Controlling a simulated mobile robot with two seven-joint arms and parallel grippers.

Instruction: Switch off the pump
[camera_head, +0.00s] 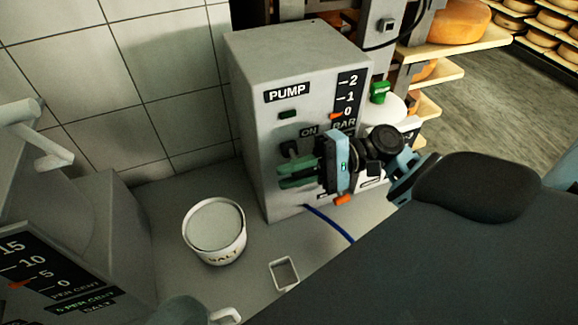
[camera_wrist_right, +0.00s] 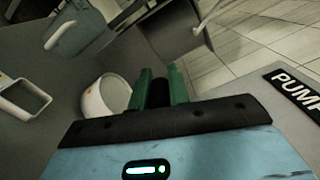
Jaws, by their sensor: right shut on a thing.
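The pump (camera_head: 255,75) is a grey box with a PUMP label, against the tiled wall. A black switch (camera_head: 290,148) sits on its front beside the ON label. A small dark green lamp (camera_head: 288,114) is above it. An orange pointer (camera_head: 336,116) stands near 0 on the BAR scale. My right gripper (camera_head: 290,176) is at the pump's front with green fingers shut on a black part; the right wrist view shows this black part (camera_wrist_right: 159,93) between the fingers. The fingers and hand hide the lower part of the front. My left gripper is not in view.
A white salt tub (camera_head: 215,250) stands on the grey counter left of the pump. A small square frame (camera_head: 284,274) lies in front. A blue hose (camera_head: 330,223) leaves the pump's base. Another scaled unit (camera_head: 50,270) is at the left. Cheese shelves (camera_head: 455,45) stand behind right.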

